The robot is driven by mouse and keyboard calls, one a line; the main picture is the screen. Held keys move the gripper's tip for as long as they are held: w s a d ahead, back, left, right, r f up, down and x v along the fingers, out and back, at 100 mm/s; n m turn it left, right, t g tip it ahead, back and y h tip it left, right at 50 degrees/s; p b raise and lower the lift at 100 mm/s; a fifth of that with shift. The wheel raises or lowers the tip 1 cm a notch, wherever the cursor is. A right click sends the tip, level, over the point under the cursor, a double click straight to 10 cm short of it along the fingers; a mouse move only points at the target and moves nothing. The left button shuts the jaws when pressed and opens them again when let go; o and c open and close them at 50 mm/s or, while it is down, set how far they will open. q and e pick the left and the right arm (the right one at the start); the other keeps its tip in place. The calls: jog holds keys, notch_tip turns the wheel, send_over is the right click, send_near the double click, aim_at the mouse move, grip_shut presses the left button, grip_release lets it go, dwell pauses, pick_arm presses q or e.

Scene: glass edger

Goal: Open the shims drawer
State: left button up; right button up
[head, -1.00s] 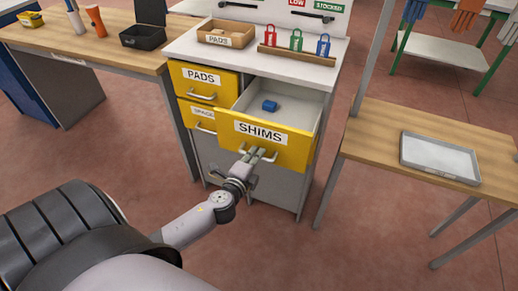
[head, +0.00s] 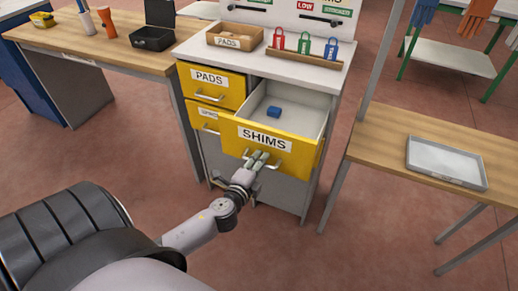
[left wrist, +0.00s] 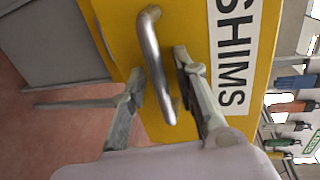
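The shims drawer (head: 283,150) has a yellow front labelled SHIMS and stands pulled out of the grey cabinet. My left gripper (head: 258,158) is at the drawer's metal handle. In the left wrist view the handle (left wrist: 152,50) passes between the two fingers of my left gripper (left wrist: 158,65), with visible gaps, so the fingers are open around it. The drawer front (left wrist: 190,22) and its SHIMS label fill much of that view. My right gripper is not in view.
The PADS drawer (head: 210,84) and another yellow drawer (head: 208,115) at the left are shut. The cabinet top holds a PADS tray (head: 235,36) and several coloured tags. A wooden table (head: 400,135) with a grey tray (head: 446,163) stands right. Floor in front is clear.

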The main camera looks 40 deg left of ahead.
pick_arm(q)
jog(key=shift+s, duration=0.1)
jog(key=v, duration=1.2)
dwell(0.4)
jog(key=s+d+f+n+g+h, duration=0.1)
jog(key=s+f+n+g, duration=0.3)
jog(key=f, duration=1.1)
jog(key=s+d+f+n+g+h, duration=0.15)
jog(key=s+f+g, duration=0.35)
jog(key=f, duration=1.1)
jog(key=s+d+f+n+g, duration=0.2)
jog(key=s+d+f+n, duration=0.1)
jog(key=s+f, duration=0.5)
jog(key=s+d+f+n+g+h, duration=0.1)
jog(key=s+d+f+n+g, duration=0.2)
jog(key=s+f, duration=0.5)
jog(key=s+n, duration=0.1)
jog(key=s, duration=0.4)
jog(key=shift+s, duration=0.3)
